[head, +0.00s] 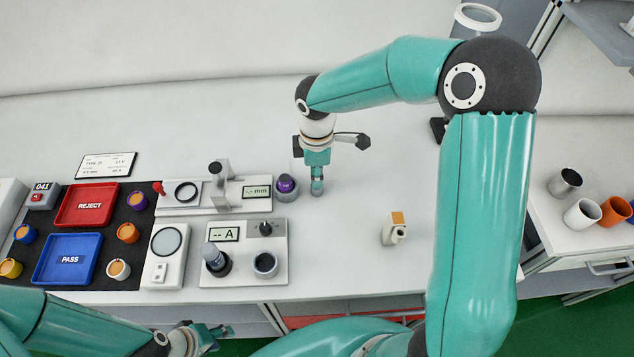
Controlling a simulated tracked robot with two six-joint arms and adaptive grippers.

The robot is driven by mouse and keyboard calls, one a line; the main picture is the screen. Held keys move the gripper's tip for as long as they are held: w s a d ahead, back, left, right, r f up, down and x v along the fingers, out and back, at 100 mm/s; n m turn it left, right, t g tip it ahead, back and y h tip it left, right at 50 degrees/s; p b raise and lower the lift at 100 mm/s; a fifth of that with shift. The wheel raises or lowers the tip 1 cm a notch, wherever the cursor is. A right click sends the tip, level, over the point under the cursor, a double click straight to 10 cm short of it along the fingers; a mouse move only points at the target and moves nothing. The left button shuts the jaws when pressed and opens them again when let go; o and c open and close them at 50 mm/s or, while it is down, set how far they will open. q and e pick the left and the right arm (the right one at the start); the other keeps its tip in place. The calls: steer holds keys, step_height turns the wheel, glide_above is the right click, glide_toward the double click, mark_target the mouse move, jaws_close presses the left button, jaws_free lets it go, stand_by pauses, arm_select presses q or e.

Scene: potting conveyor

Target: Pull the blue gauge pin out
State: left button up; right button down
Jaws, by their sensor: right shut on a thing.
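My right gripper (317,178) points down at the bench, just right of a grey holder (288,195) with a purple-topped part (286,184) in it. It is shut on a small blue-grey piece (317,191), which looks like the blue gauge pin. The fingers hide most of it, and I cannot tell whether its lower end is in a seat or free. My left gripper (216,336) is low at the front edge of the bench, apart from everything on it. Its fingers are too small and angled to tell open from shut.
Left of the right gripper stand the mm gauge (257,192) and the A tester (280,278). Further left are the red REJECT tray (88,222), blue PASS tray (45,274) and several coloured parts. A beige block (393,233) stands at right. The bench behind is clear.

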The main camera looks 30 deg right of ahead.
steer(key=shift+r, duration=0.1)
stand_by(0.3)
steer(key=shift+r+p, duration=1.5)
steer(key=shift+r, duration=0.4)
steer(key=shift+r, duration=0.15)
steer(key=shift+r+p, duration=1.1)
steer(key=shift+r, duration=0.2)
step_height(320, 180, up, 7)
steer(key=p, duration=0.1)
steer(key=shift+w, duration=0.1)
stand_by(0.3)
